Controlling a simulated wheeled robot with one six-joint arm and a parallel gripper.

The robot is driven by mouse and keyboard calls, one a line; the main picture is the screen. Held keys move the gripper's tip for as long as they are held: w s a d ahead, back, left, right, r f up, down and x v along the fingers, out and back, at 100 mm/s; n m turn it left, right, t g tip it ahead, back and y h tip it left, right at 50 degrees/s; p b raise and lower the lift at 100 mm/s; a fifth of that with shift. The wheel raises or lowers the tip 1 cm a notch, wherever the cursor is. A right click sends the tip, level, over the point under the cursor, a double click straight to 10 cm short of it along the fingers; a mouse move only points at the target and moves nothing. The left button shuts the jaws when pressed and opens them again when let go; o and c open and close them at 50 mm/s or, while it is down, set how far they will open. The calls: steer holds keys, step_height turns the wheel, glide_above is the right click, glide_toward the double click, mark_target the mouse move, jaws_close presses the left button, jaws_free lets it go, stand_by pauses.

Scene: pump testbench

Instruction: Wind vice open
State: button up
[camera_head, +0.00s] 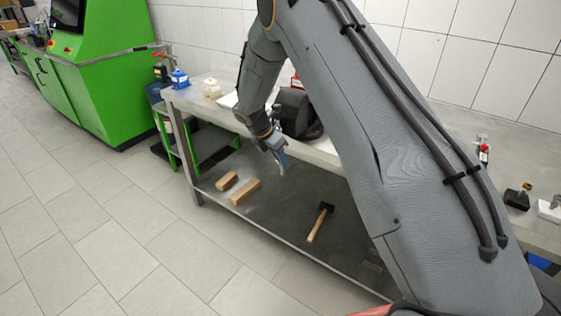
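A dark, bulky object (298,113) on the bench edge appears to be the vice. It is partly hidden behind my arm, and its jaws and handle cannot be made out. My gripper (283,163) hangs in front of the bench edge, just below and left of this dark object, pointing downward. It is small here, and whether its fingers are open or shut does not show. I cannot tell whether it touches a handle.
The metal bench (205,103) runs along the tiled wall. Its lower shelf (285,205) holds two wooden blocks (245,192) and a hammer (320,222). A green machine (105,75) stands far left. Floor in front is clear.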

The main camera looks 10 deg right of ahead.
steer(key=o, duration=0.4)
steer(key=shift+w+d+r, duration=0.15)
steer(key=shift+w+d, duration=0.05)
steer(key=shift+w, duration=0.1)
steer(key=shift+o, duration=0.2)
steer(key=b+v, duration=0.2)
steer(key=v, duration=0.5)
steer(key=shift+s+a+r, duration=0.2)
steer(key=shift+s+a, duration=0.1)
steer(key=shift+a, duration=0.05)
